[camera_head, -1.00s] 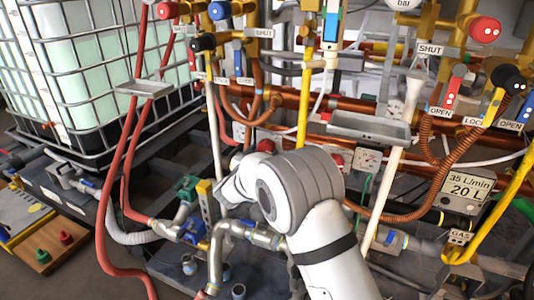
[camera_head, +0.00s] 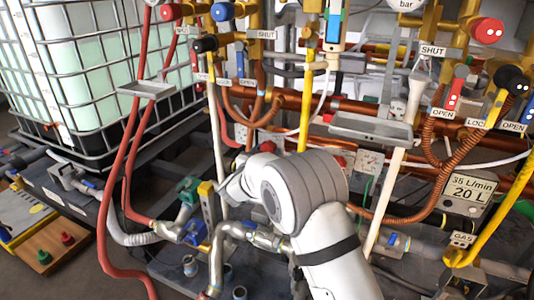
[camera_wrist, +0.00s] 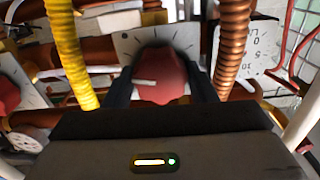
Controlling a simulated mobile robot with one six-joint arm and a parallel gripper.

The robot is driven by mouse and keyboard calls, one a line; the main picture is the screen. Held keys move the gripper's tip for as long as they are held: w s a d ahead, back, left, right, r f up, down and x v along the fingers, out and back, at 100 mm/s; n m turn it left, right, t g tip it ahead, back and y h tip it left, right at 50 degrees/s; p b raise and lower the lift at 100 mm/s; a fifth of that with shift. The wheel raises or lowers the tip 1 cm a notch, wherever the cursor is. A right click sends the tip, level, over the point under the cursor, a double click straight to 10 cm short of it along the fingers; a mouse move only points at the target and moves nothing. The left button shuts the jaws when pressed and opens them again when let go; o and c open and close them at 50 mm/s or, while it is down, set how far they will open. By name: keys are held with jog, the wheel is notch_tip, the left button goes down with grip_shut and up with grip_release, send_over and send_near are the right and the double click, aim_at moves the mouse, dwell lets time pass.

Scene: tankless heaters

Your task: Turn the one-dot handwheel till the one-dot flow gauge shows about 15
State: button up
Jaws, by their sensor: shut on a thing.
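In the wrist view, my gripper (camera_wrist: 161,90) has its two dark fingers on either side of a red knob (camera_wrist: 165,76) and is shut on it. The knob has a white pointer mark that lies roughly level. A white plate with scale marks (camera_wrist: 140,40) stands behind it. No dot shows on this knob, so I cannot tell whether it is the one-dot handwheel. In the head view my arm hides the gripper and the held knob. A red wheel (camera_head: 168,11) stands at upper left; its dots are too small to count. I cannot make out a one-dot flow gauge.
A yellow hose (camera_wrist: 70,50) and a copper corrugated hose (camera_wrist: 232,45) flank the gripper closely. Another red knob (camera_wrist: 7,96) is at left. A red two-dot wheel (camera_head: 488,31), a grey tray (camera_head: 370,130) and a "35 L/min 20 L" sign (camera_head: 470,190) are on the right.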

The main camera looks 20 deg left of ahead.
jog(key=shift+f+m, duration=0.1)
jog(key=shift+m, duration=0.2)
jog(key=shift+m+b, duration=4)
jog(key=shift+m, duration=2.3)
jog(key=o, duration=0.7)
jog(key=shift+s, duration=0.1)
